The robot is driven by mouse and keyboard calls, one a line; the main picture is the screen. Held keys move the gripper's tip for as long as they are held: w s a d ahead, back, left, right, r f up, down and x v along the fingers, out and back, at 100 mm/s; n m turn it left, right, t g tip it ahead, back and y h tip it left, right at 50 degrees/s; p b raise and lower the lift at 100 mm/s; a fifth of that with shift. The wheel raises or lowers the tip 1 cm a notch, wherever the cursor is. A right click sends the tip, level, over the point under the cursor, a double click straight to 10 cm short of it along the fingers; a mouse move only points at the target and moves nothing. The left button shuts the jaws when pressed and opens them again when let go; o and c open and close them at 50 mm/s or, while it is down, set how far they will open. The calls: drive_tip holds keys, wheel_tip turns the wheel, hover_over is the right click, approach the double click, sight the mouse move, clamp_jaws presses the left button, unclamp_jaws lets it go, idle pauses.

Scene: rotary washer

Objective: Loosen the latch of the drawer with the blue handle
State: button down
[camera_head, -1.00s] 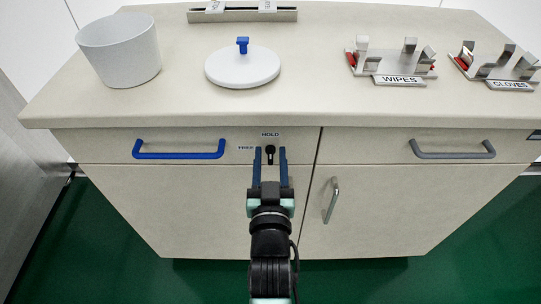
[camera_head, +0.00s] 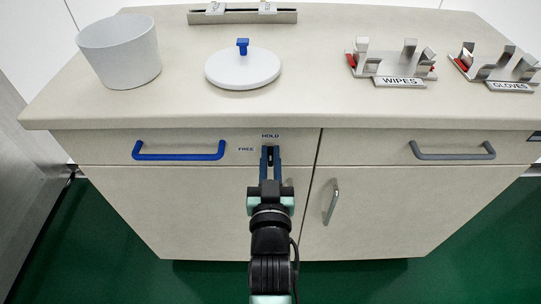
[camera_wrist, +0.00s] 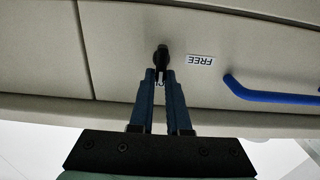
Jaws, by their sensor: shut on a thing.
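The drawer (camera_head: 100,146) with the blue handle (camera_head: 178,155) is closed at the left of the cabinet front. Its small black latch (camera_wrist: 161,54) is at the drawer's right end, by the labels FREE (camera_head: 246,149) and HOLD (camera_head: 270,135). My gripper (camera_head: 270,152) is shut on the latch, its two blue fingers drawn in on either side. In the wrist view, the latch stands out past the fingertips, and the blue handle (camera_wrist: 270,95) is to the right. The fingers hide part of the latch in the head view.
The right drawer has a grey handle (camera_head: 452,150); a door handle (camera_head: 331,201) is below. On the counter (camera_head: 310,100) stand a white bucket (camera_head: 120,50), a white lid (camera_head: 242,70) with a blue knob, and WIPES (camera_head: 400,81) and GLOVES (camera_head: 508,86) holders.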

drive_tip(key=shift+a+f+n+p, duration=0.3)
drive_tip(key=shift+n+p, duration=0.1)
drive_tip(key=shift+n, duration=2.4)
drive_tip(key=shift+a+f+n+p, duration=0.3)
drive_tip(key=shift+a+n+p, duration=0.05)
drive_tip(key=shift+n, duration=2.45)
drive_tip(key=shift+a+f+n+p, duration=0.3)
drive_tip(key=shift+n+p, duration=0.1)
drive_tip(key=shift+n, duration=2.4)
drive_tip(key=c, duration=0.9)
unclamp_jaws()
